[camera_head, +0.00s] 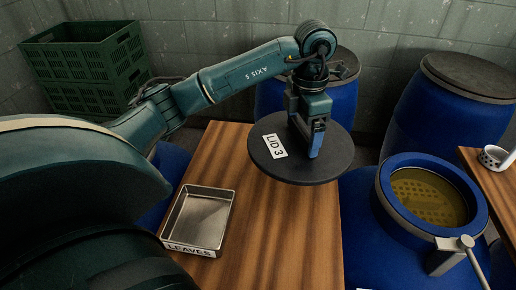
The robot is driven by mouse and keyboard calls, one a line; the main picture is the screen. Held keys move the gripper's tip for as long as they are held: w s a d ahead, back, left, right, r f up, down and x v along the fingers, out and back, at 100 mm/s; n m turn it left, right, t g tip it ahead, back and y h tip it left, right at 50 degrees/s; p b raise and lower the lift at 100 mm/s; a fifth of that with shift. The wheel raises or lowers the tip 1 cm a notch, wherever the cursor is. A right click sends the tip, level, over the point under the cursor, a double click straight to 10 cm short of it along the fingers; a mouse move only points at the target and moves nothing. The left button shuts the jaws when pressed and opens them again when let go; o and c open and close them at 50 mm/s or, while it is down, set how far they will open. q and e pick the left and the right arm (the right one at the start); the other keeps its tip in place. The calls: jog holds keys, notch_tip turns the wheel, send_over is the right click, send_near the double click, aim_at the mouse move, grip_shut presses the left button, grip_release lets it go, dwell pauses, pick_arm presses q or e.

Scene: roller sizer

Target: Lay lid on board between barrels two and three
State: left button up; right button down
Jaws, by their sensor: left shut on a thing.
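A round black lid (326,166) marked "LID 3" is held by my left gripper (314,150), which is shut on it. The lid is over the right part of the wooden board (285,235), its right side reaching past the board's edge. I cannot tell whether it touches the board. Another blue barrel (176,166) is partly hidden on the left behind my arm. My right gripper is not in view.
A metal tray labelled "LEAVES" (176,240) sits on the board's left edge. Closed blue barrels (440,115) stand at the back. Green crates (85,70) are stacked at the back left. A second wooden surface (490,185) is at the far right. The board's front is clear.

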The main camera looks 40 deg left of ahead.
aim_at(289, 127)
pick_arm(q)
jog(key=a+n, duration=0.1)
jog(key=n, duration=0.2)
jog(key=w+n, duration=0.1)
jog(key=n, duration=0.2)
jog(key=a+n, duration=0.1)
jog(key=n, duration=0.2)
jog(key=shift+w+a+f, duration=0.25)
jog(key=shift+a+f, duration=0.1)
jog(key=shift+f, duration=0.05)
jog(key=n, duration=0.2)
jog(key=a+n, duration=0.1)
jog(key=n, duration=0.2)
jog(key=a+n, duration=0.1)
jog(key=n, duration=0.1)
jog(key=shift+w+f+n, duration=0.3)
jog(key=shift+f, duration=0.1)
jog(key=shift+a+f, duration=0.1)
jog(key=shift+f, duration=0.1)
jog(key=shift+n, duration=0.3)
notch_tip(289, 127, down, 10)
jog(key=shift+r, duration=0.2)
jog(key=shift+f, duration=0.2)
jog(key=o, duration=0.9)
jog(key=shift+o, duration=0.2)
